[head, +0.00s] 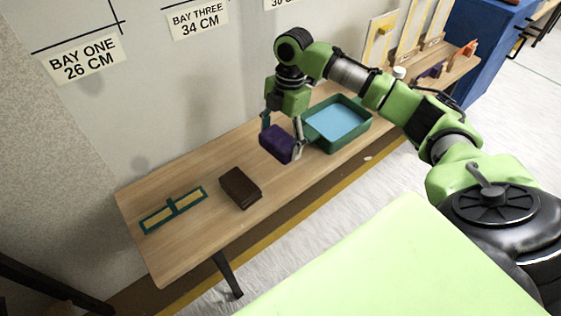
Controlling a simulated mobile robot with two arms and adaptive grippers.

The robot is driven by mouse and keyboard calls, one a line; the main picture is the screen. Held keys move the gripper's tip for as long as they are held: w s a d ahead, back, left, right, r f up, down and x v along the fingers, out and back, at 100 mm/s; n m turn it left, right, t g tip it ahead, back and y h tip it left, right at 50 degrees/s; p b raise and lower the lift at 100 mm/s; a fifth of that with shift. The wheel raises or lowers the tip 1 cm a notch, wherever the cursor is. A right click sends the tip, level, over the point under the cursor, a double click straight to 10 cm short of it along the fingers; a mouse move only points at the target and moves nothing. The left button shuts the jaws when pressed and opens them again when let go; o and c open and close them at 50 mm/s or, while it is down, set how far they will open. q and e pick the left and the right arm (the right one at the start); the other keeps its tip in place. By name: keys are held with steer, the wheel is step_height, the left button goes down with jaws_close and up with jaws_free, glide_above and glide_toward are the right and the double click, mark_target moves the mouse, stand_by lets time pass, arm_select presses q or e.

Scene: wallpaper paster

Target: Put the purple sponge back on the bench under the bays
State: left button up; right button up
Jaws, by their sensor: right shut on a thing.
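The purple sponge (276,145) is a dark purple block in the head view, between the fingers of my right gripper (281,138). My right gripper is shut on it, pointing down over the middle of the bench. I cannot tell whether the sponge touches the bench top or is just above it. The wooden bench (205,226) runs along the wall under the bay labels, such as bay one (82,60) and bay three (197,19). My left gripper is not in view.
A green tray with blue contents (369,126) stands right of the sponge. A dark brown block (240,187) and a green-framed yellow piece (173,209) lie to the left. Boards, an orange item (463,50) and a blue cabinet (485,40) are at the far end. Bare bench lies around the brown block.

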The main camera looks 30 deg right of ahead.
steer(key=b, duration=0.1)
glide_above(279, 168)
steer(key=f, duration=0.7)
steer(key=shift+d, duration=0.3)
arm_select(q)
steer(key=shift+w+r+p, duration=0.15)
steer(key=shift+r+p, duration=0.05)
steer(key=shift+p, duration=0.35)
arm_select(e)
steer(key=shift+f, duration=0.6)
steer(key=o, duration=1.1)
